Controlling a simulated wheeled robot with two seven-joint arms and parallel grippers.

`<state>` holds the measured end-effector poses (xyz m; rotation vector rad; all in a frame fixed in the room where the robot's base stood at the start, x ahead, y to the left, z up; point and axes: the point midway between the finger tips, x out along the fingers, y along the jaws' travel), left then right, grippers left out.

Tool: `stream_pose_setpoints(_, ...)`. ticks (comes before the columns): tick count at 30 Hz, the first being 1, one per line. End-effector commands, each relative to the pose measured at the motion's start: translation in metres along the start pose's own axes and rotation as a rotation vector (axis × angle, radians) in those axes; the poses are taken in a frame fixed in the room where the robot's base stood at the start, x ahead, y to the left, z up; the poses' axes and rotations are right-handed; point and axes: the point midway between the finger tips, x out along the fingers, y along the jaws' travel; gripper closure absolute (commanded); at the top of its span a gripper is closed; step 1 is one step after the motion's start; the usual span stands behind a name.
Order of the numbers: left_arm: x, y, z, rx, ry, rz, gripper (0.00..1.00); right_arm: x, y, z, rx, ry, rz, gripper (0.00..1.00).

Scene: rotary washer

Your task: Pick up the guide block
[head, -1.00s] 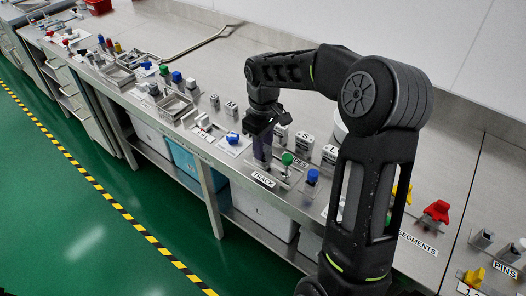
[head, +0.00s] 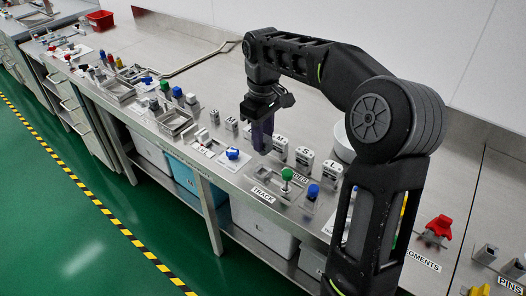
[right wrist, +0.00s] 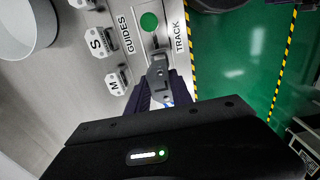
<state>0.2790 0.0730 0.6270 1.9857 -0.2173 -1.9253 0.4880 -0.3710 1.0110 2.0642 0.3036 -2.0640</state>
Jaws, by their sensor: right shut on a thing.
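My right gripper (head: 262,148) has dark purple fingers pointing down over the bench, above and behind the plate labelled TRACK (head: 263,195). In the right wrist view the gripper (right wrist: 160,98) is shut on a small grey metal block (right wrist: 158,72), which I take to be the guide block. In the head view the fingers hide most of it. Guide pieces marked M (head: 281,143), S (head: 304,158) and L (head: 331,172) stand in a row to the right of the gripper. My left gripper is not in view.
A green knob (head: 287,174) and a blue knob (head: 313,191) stand by the track. A white round container (head: 344,141) is behind the guides. A blue part (head: 232,154) sits to the left. The bench behind the gripper is mostly clear.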

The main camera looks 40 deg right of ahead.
Motion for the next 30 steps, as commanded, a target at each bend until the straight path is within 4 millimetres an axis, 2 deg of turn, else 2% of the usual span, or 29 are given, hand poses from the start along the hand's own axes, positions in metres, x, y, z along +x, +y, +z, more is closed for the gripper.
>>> stream_pose_setpoints(5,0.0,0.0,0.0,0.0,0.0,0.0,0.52,-0.011,0.0,0.0,0.0,0.001,0.0,1.0)
stream_pose_setpoints(23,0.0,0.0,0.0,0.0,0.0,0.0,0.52,-0.011,0.0,0.0,0.0,0.0,0.0,1.0)
stream_pose_setpoints(30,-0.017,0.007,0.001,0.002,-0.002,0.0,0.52,-0.024,-0.002,-0.001,-0.004,-0.001,-0.001,1.0)
